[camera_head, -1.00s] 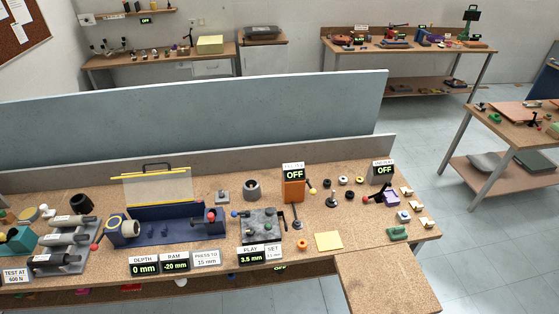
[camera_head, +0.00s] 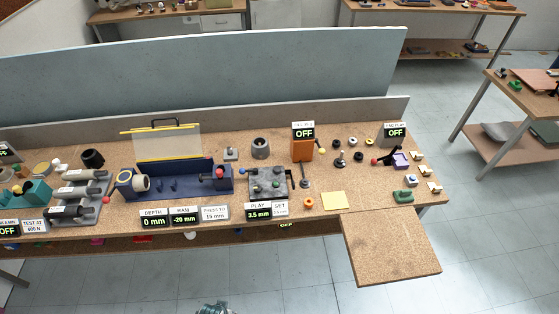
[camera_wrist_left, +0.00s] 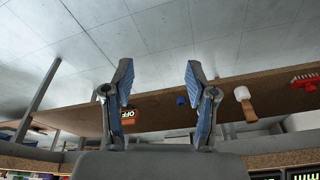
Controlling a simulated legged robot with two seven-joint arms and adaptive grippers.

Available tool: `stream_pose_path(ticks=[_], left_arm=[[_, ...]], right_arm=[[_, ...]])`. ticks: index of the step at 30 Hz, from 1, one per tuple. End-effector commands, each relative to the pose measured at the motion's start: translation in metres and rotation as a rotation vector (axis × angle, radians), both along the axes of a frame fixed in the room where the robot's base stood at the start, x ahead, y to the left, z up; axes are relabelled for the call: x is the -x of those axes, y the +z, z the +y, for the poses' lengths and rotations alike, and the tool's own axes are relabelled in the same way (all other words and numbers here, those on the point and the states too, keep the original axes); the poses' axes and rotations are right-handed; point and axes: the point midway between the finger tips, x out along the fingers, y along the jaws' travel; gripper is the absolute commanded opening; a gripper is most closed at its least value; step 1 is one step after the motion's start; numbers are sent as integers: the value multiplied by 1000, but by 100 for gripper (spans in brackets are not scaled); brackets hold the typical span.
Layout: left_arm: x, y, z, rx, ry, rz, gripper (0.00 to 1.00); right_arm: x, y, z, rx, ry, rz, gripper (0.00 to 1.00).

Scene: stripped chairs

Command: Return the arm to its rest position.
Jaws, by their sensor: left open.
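My left gripper (camera_wrist_left: 157,72) shows in the left wrist view with its two blue-padded fingers spread apart and nothing between them. Behind the fingers is the brown underside shelf or board of a bench (camera_wrist_left: 160,108), with open grey floor above it in the picture. In the head view, a small grey-green piece (camera_head: 213,308) shows at the bottom edge, below the workbench; it may be the tip of my left gripper, but too little shows to tell. My right gripper is in neither view.
The workbench (camera_head: 330,215) carries a blue press (camera_head: 172,182), a grey plate fixture (camera_head: 267,182) and several displays. A bare board (camera_head: 392,245) juts from its front right. The wrist view shows a mallet (camera_wrist_left: 245,103) and a red brush (camera_wrist_left: 306,80). Floor in front is clear.

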Motion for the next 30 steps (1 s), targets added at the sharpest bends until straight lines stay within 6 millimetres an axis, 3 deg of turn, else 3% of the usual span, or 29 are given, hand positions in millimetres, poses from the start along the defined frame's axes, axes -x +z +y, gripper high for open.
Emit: stream_pose_path(ticks=[1, 6, 9, 12, 16, 20, 30], left_arm=[[6, -29, 1, -2, -1, 19, 57], [47, -136, 6, -7, -10, 66, 57], [85, -191, 12, -10, -17, 93, 57], [127, -231, 19, -14, -22, 118, 57], [172, -261, 28, -18, -27, 141, 57], [197, -273, 33, -20, -31, 151, 57], [205, -275, 35, -20, -32, 153, 57]], right_arm=[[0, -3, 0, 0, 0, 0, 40], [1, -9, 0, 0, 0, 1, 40], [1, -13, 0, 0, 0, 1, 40], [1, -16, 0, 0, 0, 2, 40], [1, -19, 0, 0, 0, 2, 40], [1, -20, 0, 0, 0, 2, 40], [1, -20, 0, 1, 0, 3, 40]])
